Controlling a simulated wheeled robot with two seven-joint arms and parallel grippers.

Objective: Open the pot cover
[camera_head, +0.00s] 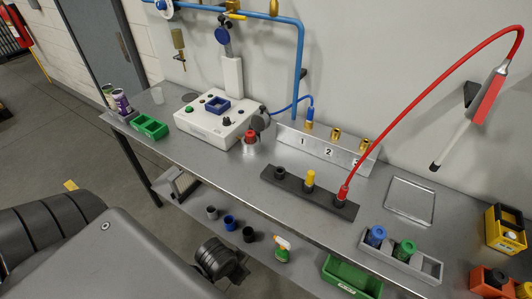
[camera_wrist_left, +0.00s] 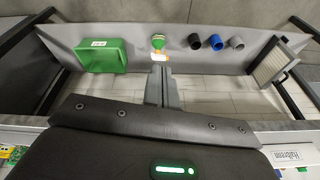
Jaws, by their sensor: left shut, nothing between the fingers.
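No thing is plainly marked as the pot with its cover. A small metallic pot with a red top (camera_head: 249,143) stands on the bench in front of the white button box, and a round dark disc (camera_head: 261,122) is just beside and above it. Whether either is the pot cover, I cannot tell. My left gripper (camera_wrist_left: 160,84) shows in the left wrist view, shut and empty, over the lower shelf and well away from that pot. My right gripper is not in view.
The white button box (camera_head: 214,122) stands on the grey bench. A black rack (camera_head: 293,186) and a tray with blue and green pots (camera_head: 376,237) are to the right. The lower shelf holds a green crate (camera_wrist_left: 103,57), a spray bottle (camera_wrist_left: 158,43) and several cups (camera_wrist_left: 216,42).

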